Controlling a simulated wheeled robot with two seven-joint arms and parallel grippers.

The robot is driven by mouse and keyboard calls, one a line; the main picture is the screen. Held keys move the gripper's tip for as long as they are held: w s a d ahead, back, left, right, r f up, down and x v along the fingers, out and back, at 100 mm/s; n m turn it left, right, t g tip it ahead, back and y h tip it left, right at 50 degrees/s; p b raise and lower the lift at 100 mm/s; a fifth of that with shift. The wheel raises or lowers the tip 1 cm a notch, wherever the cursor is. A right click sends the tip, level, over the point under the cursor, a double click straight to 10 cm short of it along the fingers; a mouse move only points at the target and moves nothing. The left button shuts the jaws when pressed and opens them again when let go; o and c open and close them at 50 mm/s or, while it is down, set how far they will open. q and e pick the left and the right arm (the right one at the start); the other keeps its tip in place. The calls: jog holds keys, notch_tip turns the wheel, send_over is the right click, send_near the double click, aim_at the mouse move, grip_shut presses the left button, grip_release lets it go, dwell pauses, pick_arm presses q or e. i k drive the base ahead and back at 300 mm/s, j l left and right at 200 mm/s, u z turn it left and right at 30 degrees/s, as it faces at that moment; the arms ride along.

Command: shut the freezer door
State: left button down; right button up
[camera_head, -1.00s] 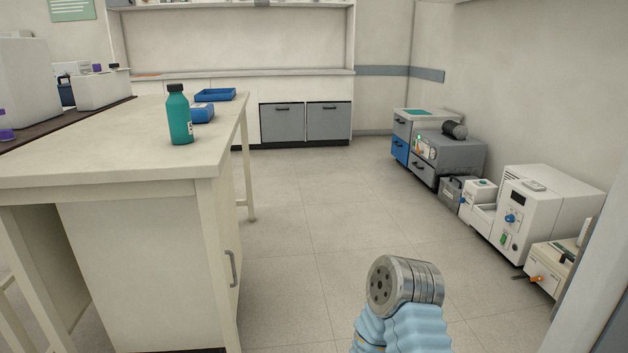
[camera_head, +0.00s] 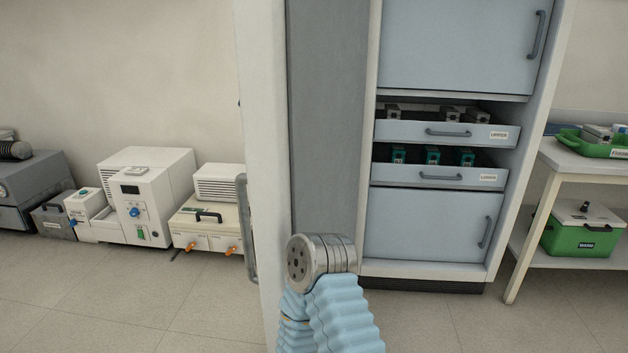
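The tall white cabinet (camera_head: 507,230) stands in the centre right with its front open. Its tall door (camera_head: 262,120) stands swung out toward me at the cabinet's left side, seen nearly edge-on. A grey panel (camera_head: 328,110) shows between the door's edge and the cabinet opening. The door's long grey handle (camera_head: 246,228) is on its left, outer face. A blue-sleeved link of my own arm with a metal end covers the bottom of the door and cabinet. No gripper fingers show in the view.
Two labelled drawers (camera_head: 447,132) with dark and green items sit between light-blue panels in the cabinet. A white side table (camera_head: 585,165) with green containers stands at right. White lab devices (camera_head: 142,195) stand on the floor at left.

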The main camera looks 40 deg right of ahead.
aim_at(301, 64)
jog(key=i+j+z, duration=0.1)
jog(key=z, duration=0.35)
jog(key=i+j+z, duration=0.25)
jog(key=z, duration=0.25)
jog(key=i+j+z, duration=0.15)
jog(key=z, duration=0.3)
jog(key=j+z, duration=0.35)
jog(key=z, duration=0.15)
jog(key=i, duration=0.05)
